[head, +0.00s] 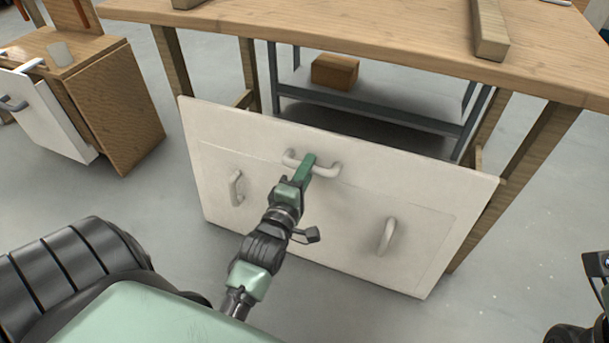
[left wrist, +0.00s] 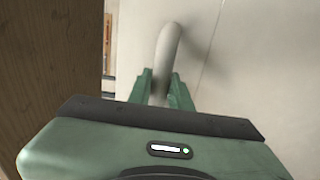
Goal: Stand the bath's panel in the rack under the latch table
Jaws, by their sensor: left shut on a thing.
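The bath's panel (head: 310,222) is a large off-white board with several handles showing, tilted, in front of the wooden table (head: 400,40). My left gripper (head: 306,166) is shut on its top middle handle (head: 328,168). In the left wrist view the handle (left wrist: 168,50) runs between the two green fingers. The other two handles, left (head: 236,188) and right (head: 387,236), are free. Under the table stands a grey metal rack (head: 370,118); the panel hides its lower front. My right gripper is not in view; only dark parts of my right arm show at the right edge.
A brown box (head: 335,71) sits under the table on or behind the rack. Table legs (head: 520,180) stand on both sides of the rack. A wooden cabinet (head: 115,110) with a white front stands at left. Grey floor is clear at right.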

